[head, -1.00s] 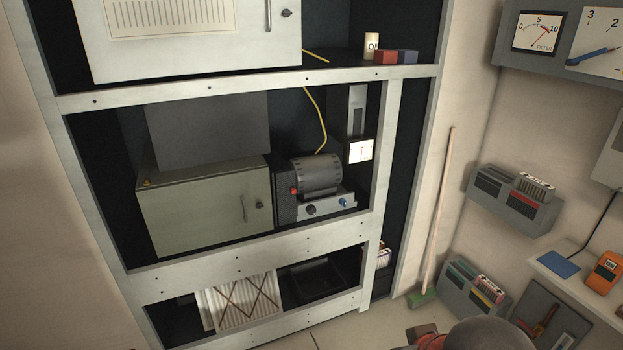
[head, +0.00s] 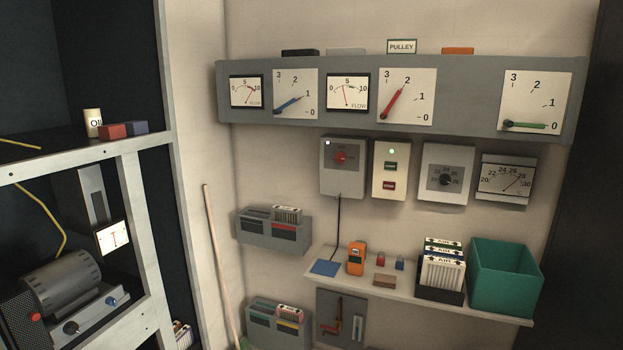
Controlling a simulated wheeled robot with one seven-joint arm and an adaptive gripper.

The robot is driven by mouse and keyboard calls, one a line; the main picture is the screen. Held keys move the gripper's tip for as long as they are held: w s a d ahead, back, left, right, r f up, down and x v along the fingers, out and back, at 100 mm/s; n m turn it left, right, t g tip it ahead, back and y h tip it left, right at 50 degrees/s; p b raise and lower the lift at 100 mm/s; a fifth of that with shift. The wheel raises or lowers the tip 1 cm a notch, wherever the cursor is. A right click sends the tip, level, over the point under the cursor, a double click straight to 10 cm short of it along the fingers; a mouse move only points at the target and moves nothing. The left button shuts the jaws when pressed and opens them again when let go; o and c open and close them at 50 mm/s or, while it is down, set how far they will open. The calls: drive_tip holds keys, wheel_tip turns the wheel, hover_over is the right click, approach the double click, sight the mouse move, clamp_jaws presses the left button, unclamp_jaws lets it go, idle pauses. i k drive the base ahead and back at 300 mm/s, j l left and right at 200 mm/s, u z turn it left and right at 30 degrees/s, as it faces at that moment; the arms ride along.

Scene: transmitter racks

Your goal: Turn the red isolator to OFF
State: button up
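A grey wall box (head: 329,181) with a round red knob (head: 341,157) hangs under the long gauge panel, right of centre in the head view. It looks like the red isolator. A small white lamp or mark shows at its upper left, and a dark cable runs down from its underside. The lettering around the knob is too small to read, so I cannot tell which position it is in. My gripper is not in view.
The grey gauge panel (head: 450,128) carries dials with blue, red and green pointers. A cream switch box (head: 391,183) and a thermostat box (head: 446,188) hang beside the isolator. A shelf (head: 480,309) below holds a teal bin (head: 505,275). A broom handle (head: 221,262) leans left.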

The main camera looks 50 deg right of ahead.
sight(341, 157)
drive_tip(key=z, duration=1.9)
